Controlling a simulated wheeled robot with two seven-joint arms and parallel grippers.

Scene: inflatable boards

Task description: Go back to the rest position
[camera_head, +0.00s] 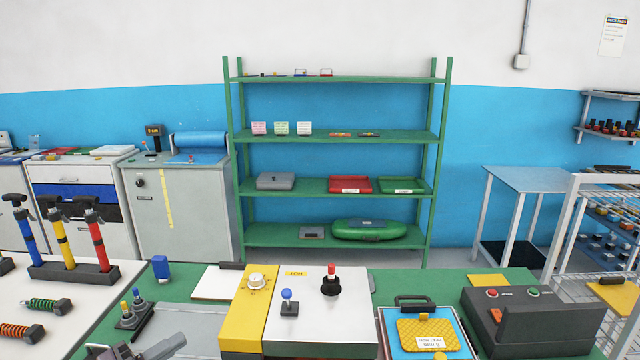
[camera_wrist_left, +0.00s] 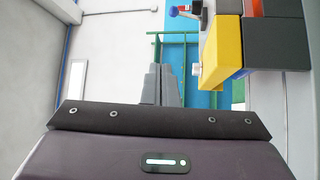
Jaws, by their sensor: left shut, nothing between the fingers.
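My left gripper (camera_head: 165,346) shows at the bottom left edge of the head view, low over the green work table (camera_head: 205,312), with most of its arm out of the picture. In the left wrist view its two grey fingers (camera_wrist_left: 160,85) lie together, shut and empty. It is left of the white and yellow machine (camera_head: 319,318) and apart from it. The machine's yellow side (camera_wrist_left: 222,50) also shows in the left wrist view. My right gripper is not in either view.
A white table with hand pumps (camera_head: 70,240) stands at the left. A blue case (camera_head: 395,318) and a dark control box (camera_head: 535,318) sit right of the machine. A green shelf (camera_head: 340,235) with trays and a green inflatable stands behind. The air above the table is clear.

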